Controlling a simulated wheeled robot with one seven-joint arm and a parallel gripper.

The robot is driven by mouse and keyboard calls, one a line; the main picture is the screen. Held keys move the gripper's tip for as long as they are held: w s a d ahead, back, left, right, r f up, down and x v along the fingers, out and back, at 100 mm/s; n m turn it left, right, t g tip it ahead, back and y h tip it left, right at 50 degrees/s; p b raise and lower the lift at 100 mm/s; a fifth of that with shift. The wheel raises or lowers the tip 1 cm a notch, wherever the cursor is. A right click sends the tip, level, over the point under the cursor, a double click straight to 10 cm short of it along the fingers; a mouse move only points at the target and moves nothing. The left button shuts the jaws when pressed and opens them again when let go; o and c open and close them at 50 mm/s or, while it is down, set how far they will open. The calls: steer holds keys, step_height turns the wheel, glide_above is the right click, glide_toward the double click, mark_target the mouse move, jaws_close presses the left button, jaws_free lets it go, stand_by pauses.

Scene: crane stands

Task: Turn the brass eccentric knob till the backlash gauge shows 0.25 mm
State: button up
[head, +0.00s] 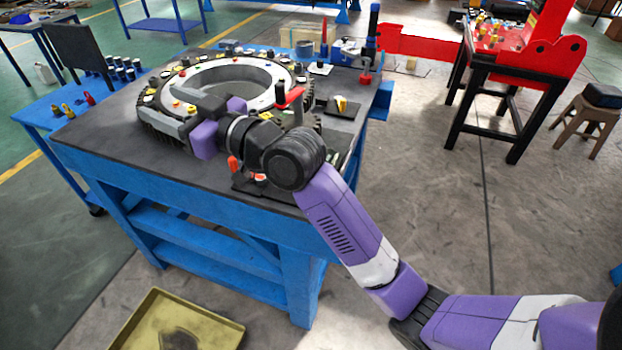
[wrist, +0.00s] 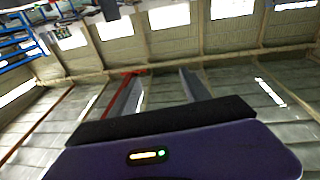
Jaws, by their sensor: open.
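My gripper (head: 170,104) is above the left front part of a large toothed ring (head: 262,97) on the workbench. Its two grey fingers are apart with nothing visible between them. In the wrist view my gripper (wrist: 160,73) points towards a far wall and roof, with no bench in sight between the fingers. The brass eccentric knob and the backlash gauge cannot be made out in either view. My wrist and arm cover part of the ring's right front side and the bench there.
The blue workbench (head: 190,203) has a dark top, clear at the front left. A red handle (head: 290,98) stands up at the ring's right. Small parts crowd the ring's top. A yellow tray (head: 215,326) lies on the floor in front. A red machine (head: 535,45) stands back right.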

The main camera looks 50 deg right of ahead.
steer(key=w+d+f+n+g+b, duration=0.1)
steer(key=d+f+n+g, duration=0.6)
steer(key=d+f+g, duration=0.15)
steer(key=s+d+f+n+g+h, duration=0.1)
steer(key=s+d+f+g, duration=0.1)
steer(key=s+d+g, duration=0.1)
steer(key=s+d+f+n+g+h, duration=0.1)
steer(key=s+d+f+g+h, duration=0.1)
steer(key=s, duration=0.5)
steer(key=s+d+f+g+h, duration=0.1)
steer(key=s+d+f+g, duration=0.2)
steer(key=s+d+g, duration=0.2)
steer(key=shift+d+f+n+h, duration=0.1)
steer(key=shift+d+n+h, duration=0.25)
steer(key=shift+d, duration=0.45)
steer(key=shift+s+f, duration=0.2)
steer(key=shift+s, duration=0.05)
steer(key=shift+f, duration=0.35)
step_height(320, 180, down, 7)
steer(key=shift+r, duration=0.1)
steer(key=shift+c, duration=0.2)
